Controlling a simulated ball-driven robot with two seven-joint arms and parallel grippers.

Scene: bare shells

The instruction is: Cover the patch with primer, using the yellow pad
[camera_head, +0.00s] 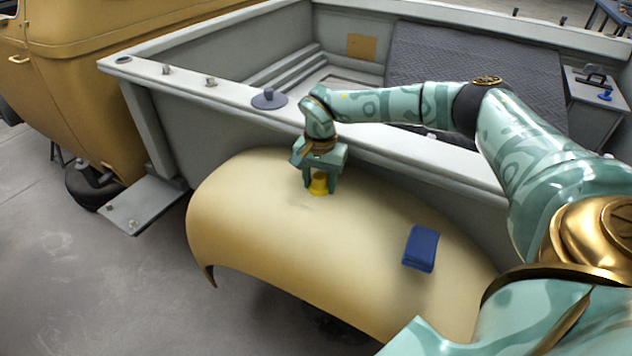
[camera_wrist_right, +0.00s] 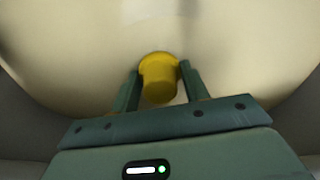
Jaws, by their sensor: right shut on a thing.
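The yellow pad (camera_head: 319,184) is at the top of the cream fender (camera_head: 262,205) in the head view. My right gripper (camera_head: 320,186) is shut on it from above. In the right wrist view the yellow pad (camera_wrist_right: 159,78) sits between the two fingers of my right gripper (camera_wrist_right: 159,84), its far end close to or on the cream surface (camera_wrist_right: 235,45); I cannot tell whether it touches. A faint grey mark (camera_head: 303,207) shows on the fender just in front of the pad. I cannot make out a clear patch edge. My left gripper is not in view.
A folded blue cloth (camera_head: 421,248) lies on the fender to the right. A grey-blue round pad with a knob (camera_head: 269,98) sits on the truck bed's rail (camera_head: 225,91). The bed wall rises close behind the fender. A yellow cab (camera_head: 105,60) stands at left.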

